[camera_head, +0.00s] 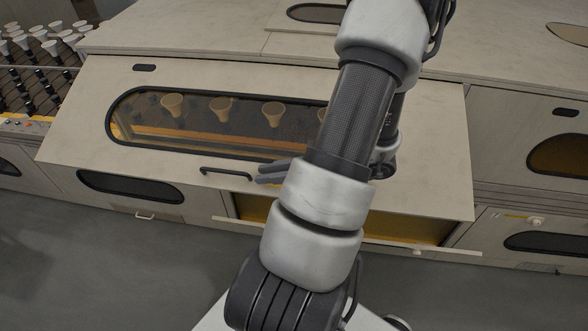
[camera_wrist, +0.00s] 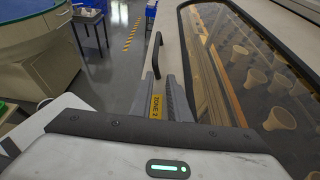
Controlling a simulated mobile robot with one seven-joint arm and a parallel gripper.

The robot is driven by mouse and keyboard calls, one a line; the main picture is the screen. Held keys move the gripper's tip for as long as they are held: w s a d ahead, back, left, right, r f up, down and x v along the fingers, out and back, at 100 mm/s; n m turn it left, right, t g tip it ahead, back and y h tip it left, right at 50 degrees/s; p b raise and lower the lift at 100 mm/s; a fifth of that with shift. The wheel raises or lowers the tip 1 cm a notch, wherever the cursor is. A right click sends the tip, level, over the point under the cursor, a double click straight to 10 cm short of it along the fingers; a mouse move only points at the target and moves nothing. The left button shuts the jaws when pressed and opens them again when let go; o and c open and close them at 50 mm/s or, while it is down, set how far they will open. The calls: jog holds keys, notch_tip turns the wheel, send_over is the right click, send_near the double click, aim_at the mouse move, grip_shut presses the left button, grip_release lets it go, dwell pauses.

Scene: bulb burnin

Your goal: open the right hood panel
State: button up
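A large pale hood panel (camera_head: 420,170) with a long rounded window (camera_head: 190,140) fills the middle of the head view. I cannot tell whether it is fully closed. A black bar handle (camera_head: 226,173) sits near its lower edge, below the window. The handle also shows in the wrist view (camera_wrist: 153,54), just ahead of the fingertips. My gripper (camera_head: 266,173) is at the panel's front, just right of the handle, partly hidden by my arm. In the wrist view my gripper (camera_wrist: 163,84) has its fingers apart, with a yellow ZONE 2 label (camera_wrist: 157,106) visible between them. The gripper holds nothing.
Cone-shaped bulbs (camera_head: 272,114) stand behind the window. A yellow recess (camera_head: 410,226) shows below the panel. Another windowed panel (camera_head: 560,155) is at the right. Grey floor (camera_head: 100,265) lies open in front. A blue-topped round table (camera_wrist: 30,28) stands at the wrist view's left.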

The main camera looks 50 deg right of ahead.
jog(key=v, duration=0.7)
jog(key=shift+s+d, duration=0.1)
jog(key=shift+d, duration=0.05)
jog(key=w+d+p+v, duration=0.1)
jog(key=p+v, duration=0.3)
jog(key=v, duration=1.5)
jog(key=shift+s+d, duration=0.25)
jog(key=shift+d, duration=0.6)
dwell(0.4)
jog(key=shift+f, duration=0.1)
grip_shut()
